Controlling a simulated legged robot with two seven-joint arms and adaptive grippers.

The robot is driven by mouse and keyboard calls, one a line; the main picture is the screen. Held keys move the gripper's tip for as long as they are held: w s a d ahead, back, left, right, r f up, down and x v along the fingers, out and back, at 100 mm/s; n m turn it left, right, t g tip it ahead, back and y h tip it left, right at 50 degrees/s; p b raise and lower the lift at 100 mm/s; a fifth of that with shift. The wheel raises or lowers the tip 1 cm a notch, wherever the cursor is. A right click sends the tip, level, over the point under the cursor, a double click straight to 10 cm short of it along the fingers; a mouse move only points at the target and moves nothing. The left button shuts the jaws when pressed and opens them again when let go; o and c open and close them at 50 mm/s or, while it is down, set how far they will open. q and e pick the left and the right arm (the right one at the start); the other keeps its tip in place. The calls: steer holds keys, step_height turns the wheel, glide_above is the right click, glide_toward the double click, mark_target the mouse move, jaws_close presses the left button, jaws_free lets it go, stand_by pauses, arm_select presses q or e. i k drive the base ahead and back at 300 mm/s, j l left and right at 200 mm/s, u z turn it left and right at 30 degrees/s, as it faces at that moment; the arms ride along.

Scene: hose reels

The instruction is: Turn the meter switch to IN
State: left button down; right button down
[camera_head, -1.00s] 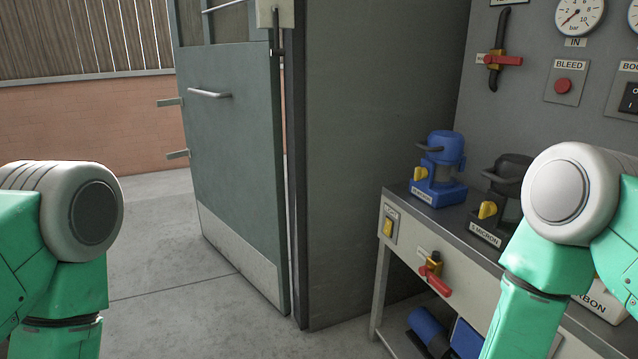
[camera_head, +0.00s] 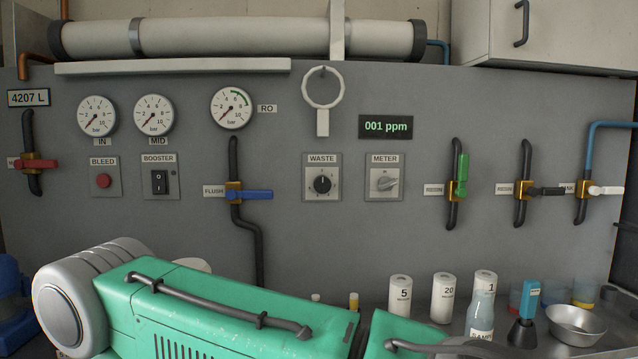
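The METER switch (camera_head: 385,182) is on the grey wall panel, right of centre, under its METER label. It is a small pale rotary knob on a square plate, and its pointer seems to lean to the upper right. The markings around it are too small to read. A green digital display (camera_head: 386,127) above it reads 001 ppm. Neither gripper is in view. One of my green arms crosses the lower left and centre, below the switch and apart from it in the picture.
A black WASTE knob (camera_head: 322,183) is left of the switch. A blue-handled FLUSH valve (camera_head: 236,194) and a green-handled RESIN valve (camera_head: 461,175) flank them. White canisters (camera_head: 443,298) and a metal bowl (camera_head: 576,324) stand on the counter at lower right.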

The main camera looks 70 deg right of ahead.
mark_target(385, 183)
steer(key=z, duration=2.6)
